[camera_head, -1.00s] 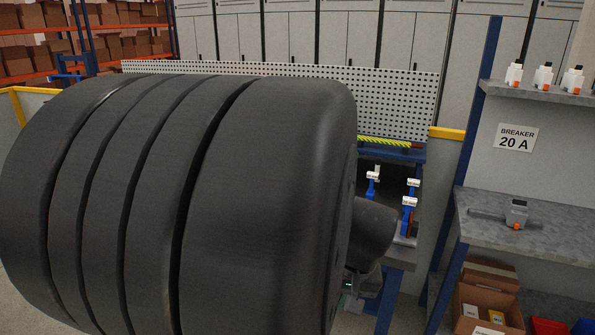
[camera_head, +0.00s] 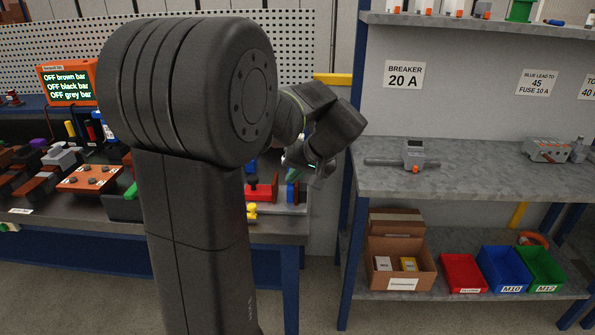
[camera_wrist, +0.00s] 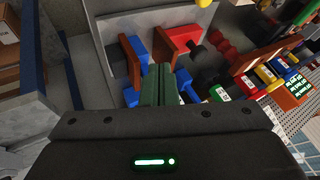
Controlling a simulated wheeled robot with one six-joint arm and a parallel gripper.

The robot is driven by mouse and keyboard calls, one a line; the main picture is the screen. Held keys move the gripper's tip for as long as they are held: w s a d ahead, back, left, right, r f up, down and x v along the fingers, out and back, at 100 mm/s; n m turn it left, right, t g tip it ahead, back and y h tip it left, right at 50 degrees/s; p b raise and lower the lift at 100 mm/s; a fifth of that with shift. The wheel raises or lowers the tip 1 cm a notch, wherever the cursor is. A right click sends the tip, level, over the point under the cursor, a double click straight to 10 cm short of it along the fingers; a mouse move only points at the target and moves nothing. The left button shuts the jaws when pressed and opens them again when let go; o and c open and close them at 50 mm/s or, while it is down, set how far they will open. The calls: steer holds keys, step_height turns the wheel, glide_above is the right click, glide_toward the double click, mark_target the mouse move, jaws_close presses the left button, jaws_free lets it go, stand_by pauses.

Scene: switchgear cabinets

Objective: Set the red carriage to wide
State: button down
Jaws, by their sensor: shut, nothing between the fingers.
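My gripper shows in the wrist view (camera_wrist: 161,72), its two dark green fingers together with nothing between them. It points down over a grey tray (camera_wrist: 112,38) with red-brown upright plates (camera_wrist: 183,42) and blue blocks (camera_wrist: 131,97) close around the fingertips. I cannot tell whether the fingers touch any of them. In the head view a red piece (camera_head: 262,190) stands at the right end of the bench, beside a blue one (camera_head: 292,192). I cannot tell for sure which piece is the red carriage, nor its setting. My arm hides part of the bench.
The bench (camera_head: 75,222) holds several coloured fixtures on the left and a screen (camera_head: 68,84) listing OFF bars. A grey shelf unit (camera_head: 470,180) stands close on the right, with a breaker (camera_head: 414,154) on it. Bins (camera_head: 505,270) sit below.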

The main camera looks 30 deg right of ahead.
mark_target(275, 185)
steer(key=x, duration=0.5)
steer(key=shift+w+f, duration=0.2)
steer(key=shift+f, duration=0.05)
steer(key=shift+w+a+b, duration=0.15)
steer(key=shift+w+a, duration=0.15)
steer(key=shift+a, duration=0.25)
steer(key=shift+w+a+b, duration=0.15)
steer(key=shift+w+a, duration=0.15)
steer(key=shift+a, duration=0.2)
